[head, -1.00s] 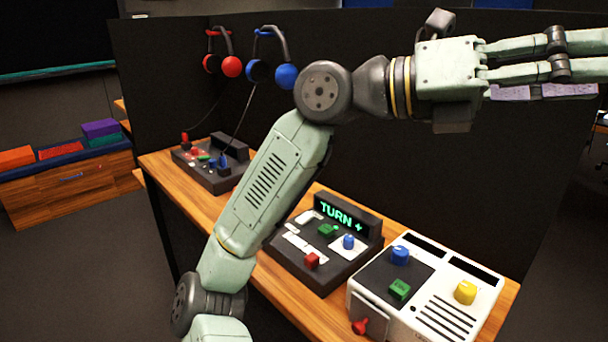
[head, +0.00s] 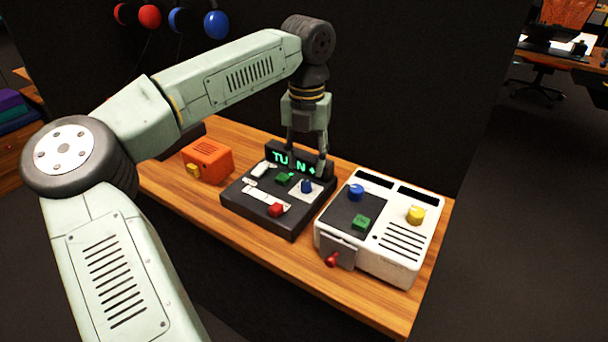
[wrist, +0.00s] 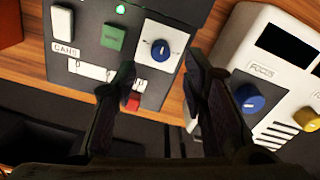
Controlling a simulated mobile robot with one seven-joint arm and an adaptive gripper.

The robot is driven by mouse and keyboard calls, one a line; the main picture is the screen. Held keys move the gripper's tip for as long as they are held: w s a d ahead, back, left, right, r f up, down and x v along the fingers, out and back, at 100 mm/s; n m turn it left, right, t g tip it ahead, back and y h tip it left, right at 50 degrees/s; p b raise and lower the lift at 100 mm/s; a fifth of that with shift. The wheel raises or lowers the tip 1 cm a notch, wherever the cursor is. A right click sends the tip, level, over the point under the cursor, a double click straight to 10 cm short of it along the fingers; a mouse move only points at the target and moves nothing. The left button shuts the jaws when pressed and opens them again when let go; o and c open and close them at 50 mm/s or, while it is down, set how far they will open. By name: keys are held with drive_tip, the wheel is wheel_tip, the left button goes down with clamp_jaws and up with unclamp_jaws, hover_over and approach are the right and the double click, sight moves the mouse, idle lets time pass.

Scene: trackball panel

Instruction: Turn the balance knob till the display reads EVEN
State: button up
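The balance knob seems to be the blue knob (head: 307,186) on a white plate of the black panel (head: 240,200); its label is not readable. In the wrist view the blue knob (wrist: 160,51) shows a white pointer line on its top. The panel's display (head: 279,158) shows green letters reading "TU N +", with one letter hidden behind a finger. My gripper (head: 306,163) points down above the panel's back right part, by the display and the knob. In the wrist view its fingers (wrist: 160,68) are spread apart, with the knob visible beyond the gap, untouched as far as I can see.
The panel also bears a green button (head: 284,178), a red knob (head: 276,210) and a white switch (head: 261,170). A white box (head: 390,250) with blue, green and yellow controls stands close on the right. An orange box (head: 208,160) stands on the left. The table's front edge is clear.

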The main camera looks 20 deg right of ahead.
sight(306, 183)
drive_tip(key=shift+f+p, duration=0.5)
drive_tip(key=shift+f, duration=2.25)
drive_tip(key=shift+c, duration=0.4)
clamp_jaws()
